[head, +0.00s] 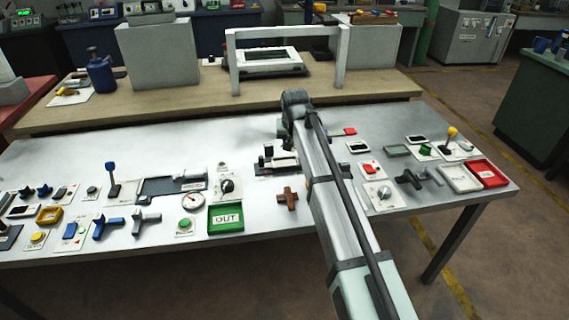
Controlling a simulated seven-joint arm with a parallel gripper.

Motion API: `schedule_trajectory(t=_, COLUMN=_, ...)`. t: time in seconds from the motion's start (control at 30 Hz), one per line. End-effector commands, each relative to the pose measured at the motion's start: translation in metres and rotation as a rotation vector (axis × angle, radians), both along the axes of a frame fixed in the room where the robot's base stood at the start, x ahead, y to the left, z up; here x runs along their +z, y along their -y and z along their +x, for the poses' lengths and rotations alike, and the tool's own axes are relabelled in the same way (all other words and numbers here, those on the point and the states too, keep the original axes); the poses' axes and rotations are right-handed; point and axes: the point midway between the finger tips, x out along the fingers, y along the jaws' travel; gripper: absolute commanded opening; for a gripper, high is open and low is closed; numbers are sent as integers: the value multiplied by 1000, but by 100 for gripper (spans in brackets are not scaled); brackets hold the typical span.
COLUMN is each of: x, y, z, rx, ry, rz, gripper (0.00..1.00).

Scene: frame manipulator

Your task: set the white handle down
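My arm reaches from the lower right up over the middle of the white table (100,165), ending in a dark joint at its far end. A small dark part, perhaps of my gripper (281,130), shows just left of the arm. Its fingers cannot be made out, nor whether it holds anything. I cannot single out the white handle with certainty. My arm hides part of the table middle.
A green OUT tray (226,218) and a brown cross-shaped knob (287,198) lie at the front. A red tray (488,174) lies at the right edge. A white arch (235,75) stands on the wooden bench behind. Bare table shows at the back left.

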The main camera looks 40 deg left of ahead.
Motion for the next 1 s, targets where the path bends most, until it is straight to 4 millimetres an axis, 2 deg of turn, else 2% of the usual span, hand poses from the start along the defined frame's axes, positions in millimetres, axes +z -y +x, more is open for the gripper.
schedule_trajectory(t=0.03, x=3, y=-14, z=10, rx=20, ry=0, rz=2, gripper=0)
schedule_trajectory(t=0.13, x=5, y=-25, z=16, rx=73, ry=6, rz=2, gripper=0)
schedule_trajectory(t=0.37, x=2, y=-25, z=13, rx=156, ry=26, rz=-12, gripper=0)
schedule_trajectory(t=0.47, x=-7, y=-25, z=13, rx=161, ry=28, rz=-13, gripper=0)
schedule_trajectory(t=0.73, x=-49, y=-25, z=12, rx=160, ry=27, rz=-14, gripper=0)
schedule_trajectory(t=1.0, x=-70, y=-25, z=13, rx=160, ry=28, rz=-14, gripper=0)
